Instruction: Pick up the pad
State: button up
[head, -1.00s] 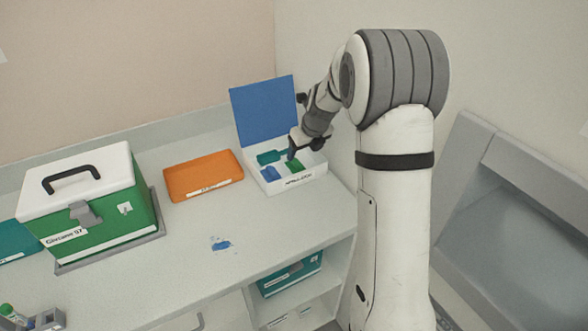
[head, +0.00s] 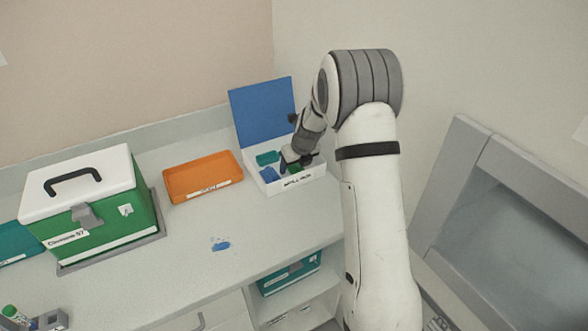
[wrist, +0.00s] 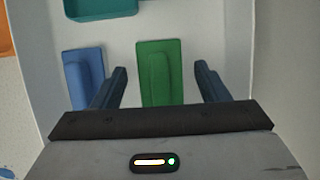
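A white box (head: 313,180) with a raised blue lid (head: 262,108) stands at the back right of the counter. In the wrist view a green pad (wrist: 159,75) with a raised ridge lies in it, between the fingers of my gripper (wrist: 161,70). The fingers are open and stand apart from the pad on both sides. A blue pad (wrist: 84,75) lies to the left of the left finger, and a teal piece (wrist: 100,8) is at the top. In the head view my gripper (head: 293,163) is down in the box and hides most of the green pad.
An orange tray (head: 203,188) stands left of the box. A green case (head: 100,225) with a white top is further left. A blue spill (head: 221,245) marks the counter front. A grey slanted unit (head: 500,210) stands at the right.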

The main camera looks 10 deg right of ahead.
jog(key=c, duration=1)
jog(key=shift+o, duration=0.2)
notch_tip(320, 180, up, 10)
jog(key=shift+r+b, duration=0.1)
jog(key=shift+b, duration=0.3)
